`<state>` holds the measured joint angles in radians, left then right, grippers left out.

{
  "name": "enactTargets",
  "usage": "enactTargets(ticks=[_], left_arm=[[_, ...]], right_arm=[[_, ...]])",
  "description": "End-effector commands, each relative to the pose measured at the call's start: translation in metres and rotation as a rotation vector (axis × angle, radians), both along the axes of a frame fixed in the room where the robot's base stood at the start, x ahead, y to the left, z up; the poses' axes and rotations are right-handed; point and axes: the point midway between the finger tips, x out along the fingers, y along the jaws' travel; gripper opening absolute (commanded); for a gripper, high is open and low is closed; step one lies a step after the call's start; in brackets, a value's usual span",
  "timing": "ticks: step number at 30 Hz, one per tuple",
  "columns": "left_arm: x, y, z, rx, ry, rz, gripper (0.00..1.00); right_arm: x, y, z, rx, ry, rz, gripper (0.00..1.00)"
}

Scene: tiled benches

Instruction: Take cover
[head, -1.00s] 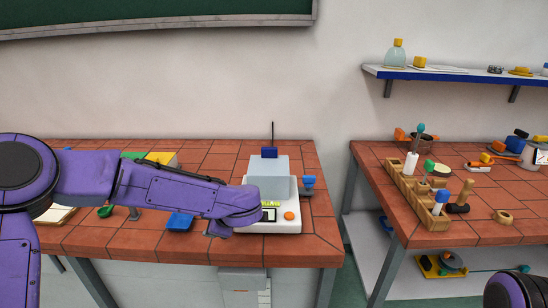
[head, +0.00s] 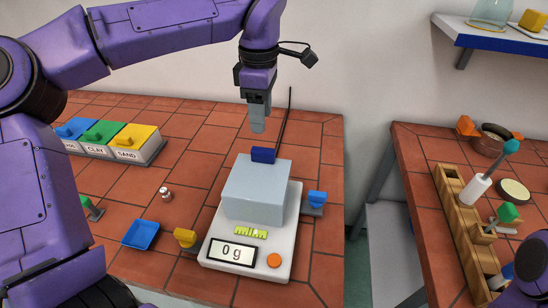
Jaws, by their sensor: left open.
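The pale grey-blue box-shaped cover (head: 256,190) sits on the white scale (head: 281,245), with a small dark blue knob (head: 262,155) on its top. The scale's display reads 0 g, and an orange button is beside it. My left gripper (head: 258,122) points down above the knob, apart from it and empty. It is open, though its fingers overlap from this angle. My right gripper is not in view; only a dark and purple part of my right arm shows at the lower right edge.
A blue tray (head: 140,234) and a yellow-handled thing (head: 185,238) lie left of the scale. A small metal weight (head: 165,194) stands behind them. Blue, green and yellow lidded bins (head: 139,140) are at the back left. A thin dark rod (head: 286,115) rises behind the cover.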

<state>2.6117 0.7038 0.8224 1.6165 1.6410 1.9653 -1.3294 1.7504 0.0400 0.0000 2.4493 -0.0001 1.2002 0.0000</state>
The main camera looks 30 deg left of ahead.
Motion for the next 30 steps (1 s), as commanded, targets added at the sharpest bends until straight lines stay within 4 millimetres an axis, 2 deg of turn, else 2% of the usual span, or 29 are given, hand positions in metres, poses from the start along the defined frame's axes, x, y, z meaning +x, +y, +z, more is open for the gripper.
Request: enactTargets(ticks=[2, 7, 11, 19, 22, 27, 28, 30], left_arm=[[-0.001, -0.001, -0.005, -0.01, 0.005, -0.005, 0.53], [-0.001, -0.002, -0.036, -0.01, 0.008, -0.007, 0.53], [-0.001, -0.002, -0.051, -0.009, 0.004, -0.006, 0.53], [-0.003, -0.004, -0.095, -0.009, 0.005, -0.004, 0.53], [-0.003, -0.004, -0.103, -0.009, 0.003, -0.003, 0.53], [-0.002, -0.004, -0.104, -0.009, 0.002, -0.003, 0.53], [-0.002, -0.004, -0.104, -0.009, 0.002, -0.003, 0.47], [-0.002, -0.004, -0.103, -0.009, 0.002, -0.003, 0.24]], right_arm=[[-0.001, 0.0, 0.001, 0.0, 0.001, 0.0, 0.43], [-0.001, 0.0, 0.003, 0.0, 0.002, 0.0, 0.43], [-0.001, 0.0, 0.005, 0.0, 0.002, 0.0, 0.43], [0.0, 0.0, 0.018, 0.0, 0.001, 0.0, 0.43], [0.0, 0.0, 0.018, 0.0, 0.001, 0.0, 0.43], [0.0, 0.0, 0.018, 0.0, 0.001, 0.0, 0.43], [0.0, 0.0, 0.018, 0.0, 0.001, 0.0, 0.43], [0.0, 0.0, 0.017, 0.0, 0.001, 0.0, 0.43]])
